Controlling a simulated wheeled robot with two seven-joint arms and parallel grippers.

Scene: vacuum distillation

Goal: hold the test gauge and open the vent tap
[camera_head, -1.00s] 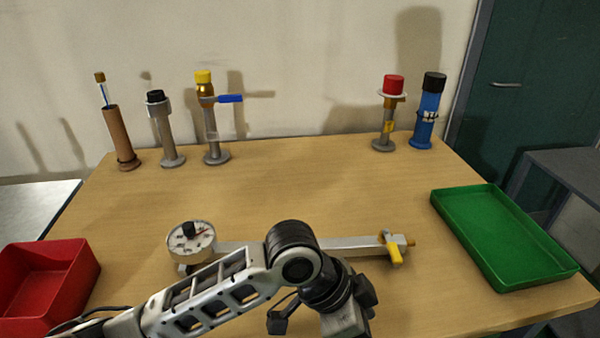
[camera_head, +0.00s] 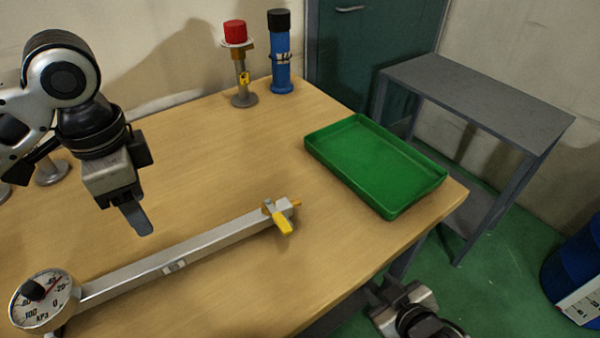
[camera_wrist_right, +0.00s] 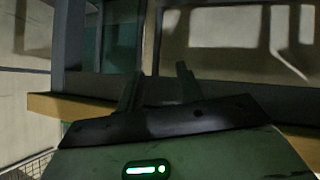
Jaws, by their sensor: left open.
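The test gauge (camera_head: 45,298) is a round white dial marked kPa, at the bottom left of the head view. A grey metal bar (camera_head: 185,258) runs from it to the right, up to a fitting with a yellow vent tap (camera_head: 283,223). The yellow handle points down toward the front of the table. My left gripper (camera_head: 135,218) hangs above the table behind the bar, apart from gauge and tap, open and empty. My right gripper (camera_wrist_right: 158,80) shows two spread fingers with nothing between them. Part of my right arm shows low right in the head view.
A green tray (camera_head: 375,165) lies at the table's right. A red-capped stand (camera_head: 241,75) and a blue black-capped cylinder (camera_head: 281,60) stand at the back. A grey side table (camera_head: 480,95) stands beyond the right edge. The wood between bar and tray is clear.

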